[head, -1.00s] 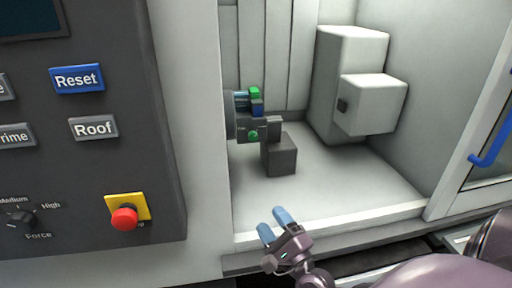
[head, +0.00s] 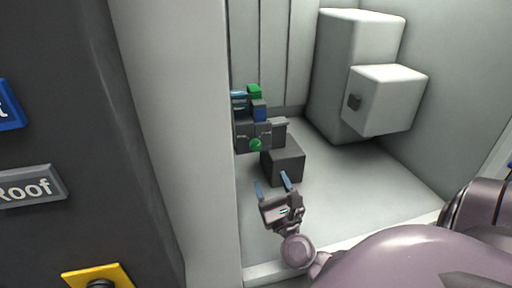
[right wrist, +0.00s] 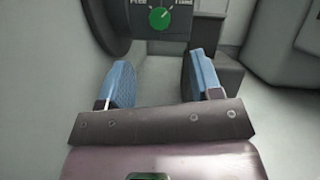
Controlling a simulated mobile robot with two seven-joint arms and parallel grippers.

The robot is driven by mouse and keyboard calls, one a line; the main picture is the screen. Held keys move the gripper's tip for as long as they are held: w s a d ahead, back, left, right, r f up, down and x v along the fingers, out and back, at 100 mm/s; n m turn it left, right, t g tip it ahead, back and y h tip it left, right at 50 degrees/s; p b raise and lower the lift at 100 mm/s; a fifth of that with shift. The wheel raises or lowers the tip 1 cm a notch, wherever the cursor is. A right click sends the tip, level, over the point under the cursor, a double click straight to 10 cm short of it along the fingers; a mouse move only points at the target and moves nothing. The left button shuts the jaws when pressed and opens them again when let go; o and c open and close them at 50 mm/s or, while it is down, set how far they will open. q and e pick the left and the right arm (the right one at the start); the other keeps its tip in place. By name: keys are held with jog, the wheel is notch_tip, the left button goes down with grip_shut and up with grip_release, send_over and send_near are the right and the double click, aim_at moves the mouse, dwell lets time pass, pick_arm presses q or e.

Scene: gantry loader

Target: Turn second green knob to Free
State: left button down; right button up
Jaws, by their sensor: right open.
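A round green knob (head: 255,144) sits on the front of a dark block at the left inside the machine. The right wrist view shows a green knob (right wrist: 158,18) on a dark plate, with "Free" at its upper left and a partly cut-off word at its upper right. A green part (head: 254,91) and a blue part (head: 260,112) sit above on the same unit. My right gripper (head: 272,184) is open and empty, in front of and below the knob, apart from it. In the right wrist view its blue fingers (right wrist: 163,85) stand wide apart.
A dark cube (head: 284,162) stands right of the knob block, close to my right gripper. A large white housing (head: 388,98) stands farther right. The pale wall edge (head: 170,130) bounds the opening at left. The chamber floor (head: 355,195) is clear at right.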

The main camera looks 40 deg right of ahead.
aim_at(257, 148)
jog(key=p+x, duration=0.1)
jog(key=x, duration=0.7)
jog(key=shift+r+p, duration=0.15)
jog(key=shift+p, duration=0.25)
jog(key=shift+w+d+r, duration=0.2)
jog(key=shift+w, duration=0.35)
jog(key=shift+w+d, duration=0.1)
jog(key=shift+w, duration=0.1)
jog(key=shift+c, duration=0.4)
jog(key=c, duration=0.8)
jog(key=shift+c, duration=0.2)
